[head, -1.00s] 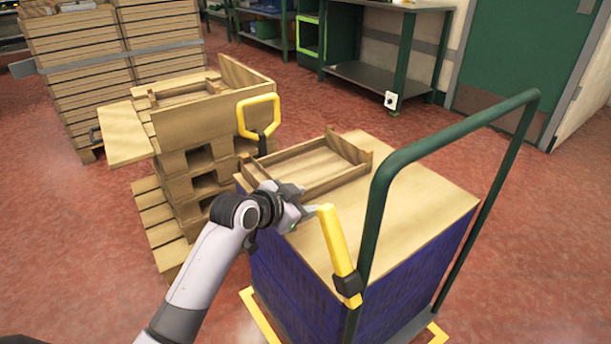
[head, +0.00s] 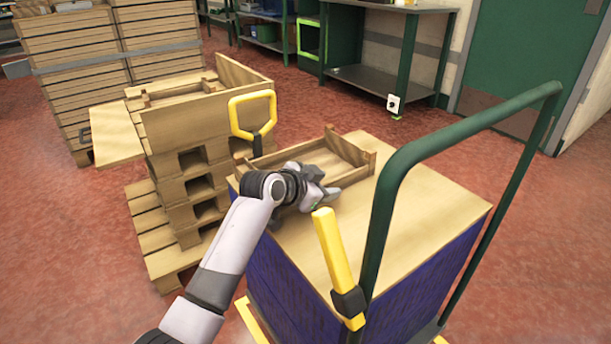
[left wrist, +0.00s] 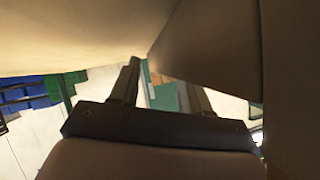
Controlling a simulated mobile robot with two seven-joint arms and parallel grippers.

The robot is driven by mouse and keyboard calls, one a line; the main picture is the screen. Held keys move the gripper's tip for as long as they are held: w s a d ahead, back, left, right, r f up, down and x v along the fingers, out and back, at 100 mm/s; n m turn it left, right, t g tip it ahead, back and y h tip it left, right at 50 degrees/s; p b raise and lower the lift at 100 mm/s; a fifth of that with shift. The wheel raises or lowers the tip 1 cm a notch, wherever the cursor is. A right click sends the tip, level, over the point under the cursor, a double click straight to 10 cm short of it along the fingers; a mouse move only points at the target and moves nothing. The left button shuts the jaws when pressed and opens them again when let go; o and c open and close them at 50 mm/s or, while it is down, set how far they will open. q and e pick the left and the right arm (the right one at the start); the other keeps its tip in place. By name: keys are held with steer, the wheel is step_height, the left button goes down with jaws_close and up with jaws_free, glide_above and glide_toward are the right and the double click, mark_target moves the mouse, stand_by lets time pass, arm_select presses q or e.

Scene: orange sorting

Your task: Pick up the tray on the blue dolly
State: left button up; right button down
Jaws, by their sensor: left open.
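The wooden tray (head: 347,149), shallow with low walls, lies on the flat wooden top of the blue dolly (head: 420,215), at its far left corner. My left gripper (head: 332,197) is at the tray's near side in the head view and covers part of its near wall. Its fingers (left wrist: 165,82) stand apart in the left wrist view, with nothing clearly between them. I cannot tell whether they touch the tray. A pale surface and a brown one lie close to the wrist camera, too near to identify surely. My right gripper is out of view.
The dolly's green handle (head: 385,200) rises at the near right, with a yellow grip (head: 335,250) beside it. Stacked pallets with boards (head: 195,190) and another yellow handle (head: 252,115) stand close on the left. Red floor (head: 350,105) is free behind the dolly.

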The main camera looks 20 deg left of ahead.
arm_select(q)
steer(key=shift+w+d+f, duration=0.25)
steer(key=shift+w+f, duration=0.1)
steer(key=shift+w, duration=0.2)
jaws_close()
